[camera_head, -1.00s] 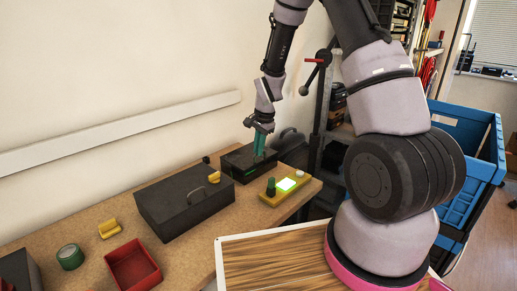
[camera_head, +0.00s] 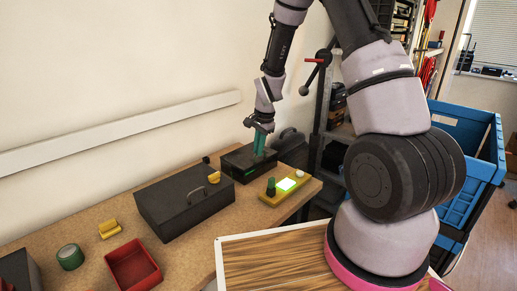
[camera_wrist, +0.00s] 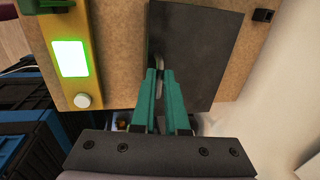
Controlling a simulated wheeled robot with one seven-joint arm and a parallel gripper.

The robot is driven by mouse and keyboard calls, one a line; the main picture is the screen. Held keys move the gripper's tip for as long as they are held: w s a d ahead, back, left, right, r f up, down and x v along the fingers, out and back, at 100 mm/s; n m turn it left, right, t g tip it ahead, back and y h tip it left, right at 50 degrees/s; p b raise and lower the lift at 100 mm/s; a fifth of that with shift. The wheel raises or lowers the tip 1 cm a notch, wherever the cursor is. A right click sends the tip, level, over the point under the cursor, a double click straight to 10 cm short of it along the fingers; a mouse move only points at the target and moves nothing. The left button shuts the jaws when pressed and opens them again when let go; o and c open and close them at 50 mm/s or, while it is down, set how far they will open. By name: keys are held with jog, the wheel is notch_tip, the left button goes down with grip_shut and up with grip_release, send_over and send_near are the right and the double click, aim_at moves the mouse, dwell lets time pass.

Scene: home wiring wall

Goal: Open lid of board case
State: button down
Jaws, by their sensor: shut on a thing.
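The board case is the smaller dark box (camera_head: 236,162) at the far end of the bench, with a small green strip on its front. Its flat dark lid (camera_wrist: 205,45) fills the middle of the wrist view and looks closed. A metal handle (camera_wrist: 159,48) stands on the lid near one edge. My gripper (camera_head: 259,154) points down at this lid with its teal fingers close together. In the wrist view the fingertips (camera_wrist: 159,72) are shut at the near end of the handle. They hide the exact contact.
A larger dark case (camera_head: 170,205) with its own handle stands to the left. A yellow board (camera_head: 270,196) with a lit green screen lies in front. A red tray (camera_head: 133,266), green tape roll (camera_head: 70,257) and yellow piece (camera_head: 109,229) lie further left. The wall is close behind.

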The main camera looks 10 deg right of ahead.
aim_at(252, 158)
dwell(0.6)
jog(key=shift+w+a+r+g+h, duration=0.25)
jog(key=shift+w+r+g, duration=0.1)
jog(key=shift+r, duration=0.2)
jog(key=shift+w+a+r+g+h, duration=0.1)
jog(key=shift+w+r+g+h, duration=0.1)
jog(key=shift+r+g, duration=0.25)
jog(key=shift+w+a+r+g+h, duration=0.2)
jog(key=shift+w+r+g+h, duration=0.1)
jog(key=shift+r, duration=0.3)
jog(key=shift+w+a+r, duration=0.5)
jog(key=shift+w+r, duration=0.15)
jog(key=shift+r, duration=0.1)
jog(key=shift+w+a+r, duration=0.45)
jog(key=shift+w+r, duration=0.2)
jog(key=shift+r, duration=0.1)
jog(key=c, duration=0.9)
grip_release()
